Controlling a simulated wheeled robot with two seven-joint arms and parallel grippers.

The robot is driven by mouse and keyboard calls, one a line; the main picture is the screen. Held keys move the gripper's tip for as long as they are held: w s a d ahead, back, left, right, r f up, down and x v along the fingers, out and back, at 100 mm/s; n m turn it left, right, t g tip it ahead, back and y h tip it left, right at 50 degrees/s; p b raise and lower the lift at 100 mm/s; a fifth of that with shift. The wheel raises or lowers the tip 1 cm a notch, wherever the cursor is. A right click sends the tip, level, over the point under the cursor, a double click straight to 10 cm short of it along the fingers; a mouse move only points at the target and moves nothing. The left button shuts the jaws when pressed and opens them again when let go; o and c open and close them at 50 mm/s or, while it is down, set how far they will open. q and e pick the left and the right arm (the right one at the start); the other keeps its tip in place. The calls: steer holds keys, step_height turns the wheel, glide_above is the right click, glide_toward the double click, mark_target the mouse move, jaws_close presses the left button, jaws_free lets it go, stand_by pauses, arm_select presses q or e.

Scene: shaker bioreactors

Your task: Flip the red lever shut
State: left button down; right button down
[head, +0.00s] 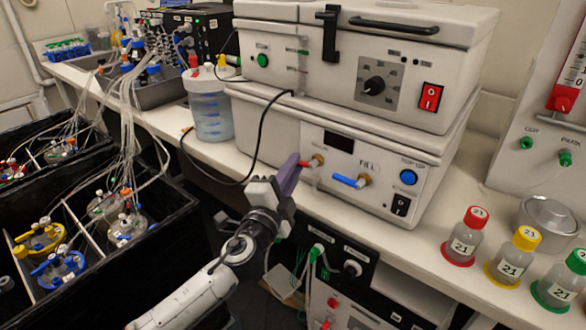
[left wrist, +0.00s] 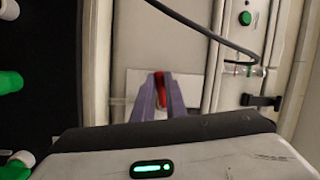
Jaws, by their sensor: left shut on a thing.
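The red lever (head: 305,164) sits on a brass valve on the front of the lower white machine (head: 262,130), at its left part. My left gripper (head: 295,163) reaches it from below left, with its purple fingers at the lever. In the left wrist view the red lever (left wrist: 159,88) shows between the two purple fingers (left wrist: 161,98), which are shut on it. The fingers hide part of the lever in the head view. My right gripper is not in view.
A blue lever (head: 346,181) on a second brass valve is close to the right of the red one. A black cable (head: 247,184) loops just left of the fingers. Bottles with red, yellow and green caps (head: 511,256) stand on the bench at right.

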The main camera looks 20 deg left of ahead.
arm_select(q)
steer(key=shift+f+m+b, duration=0.1)
steer(key=shift+m+b, duration=0.4)
steer(key=shift+a+m+t+b, duration=0.1)
steer(key=shift+m+t+b, duration=0.25)
steer(key=shift+m, duration=0.25)
steer(key=shift+r+m+h, duration=0.4)
steer(key=shift+r+m, duration=0.1)
steer(key=c, duration=1.8)
jaws_free()
